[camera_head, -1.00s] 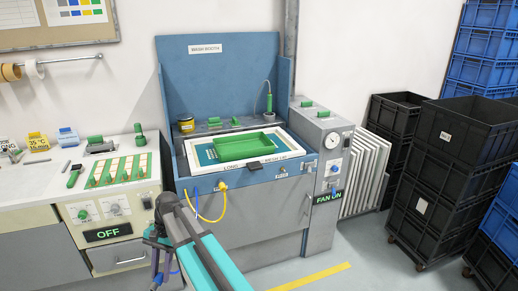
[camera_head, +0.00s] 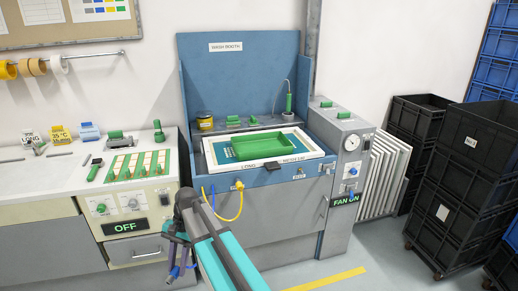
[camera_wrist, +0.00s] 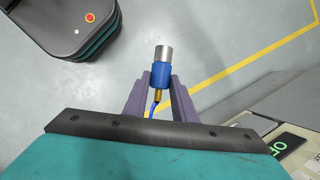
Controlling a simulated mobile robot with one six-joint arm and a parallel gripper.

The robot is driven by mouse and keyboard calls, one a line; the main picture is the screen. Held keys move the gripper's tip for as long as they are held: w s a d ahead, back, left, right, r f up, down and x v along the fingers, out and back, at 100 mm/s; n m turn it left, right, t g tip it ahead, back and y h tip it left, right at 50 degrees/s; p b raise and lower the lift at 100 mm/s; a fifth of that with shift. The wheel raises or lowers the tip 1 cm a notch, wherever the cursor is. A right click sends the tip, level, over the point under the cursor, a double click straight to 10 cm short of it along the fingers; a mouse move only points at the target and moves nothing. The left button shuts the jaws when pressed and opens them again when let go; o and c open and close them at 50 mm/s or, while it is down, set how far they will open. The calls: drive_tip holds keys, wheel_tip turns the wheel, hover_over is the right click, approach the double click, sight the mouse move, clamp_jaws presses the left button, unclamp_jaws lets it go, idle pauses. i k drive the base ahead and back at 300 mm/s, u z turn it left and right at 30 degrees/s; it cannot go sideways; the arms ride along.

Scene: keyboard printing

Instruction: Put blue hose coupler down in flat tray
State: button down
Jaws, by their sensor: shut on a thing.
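The blue hose coupler (camera_wrist: 160,75) shows in the wrist view between the two purple-grey fingers of my gripper (camera_wrist: 157,88). It has a silver end pointing away from my wrist and a brass part with something thin and blue at the near end. In the head view my gripper (camera_head: 177,262) hangs low in front of the benches, with a bit of the blue coupler (camera_head: 176,271) below it. A green tray (camera_head: 240,156) with low walls lies on the white-framed screen in the wash booth. I cannot tell whether this is the flat tray.
The blue wash booth (camera_head: 240,90) has a yellow hose (camera_head: 240,208) looping at its front. The left bench (camera_head: 40,180) carries green tools and a small blue holder (camera_head: 90,132). Black crates (camera_head: 470,175) stand at the right. The floor (camera_head: 400,270) in front is clear.

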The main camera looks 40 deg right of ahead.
sight(261, 145)
drive_tip(key=i, duration=0.95)
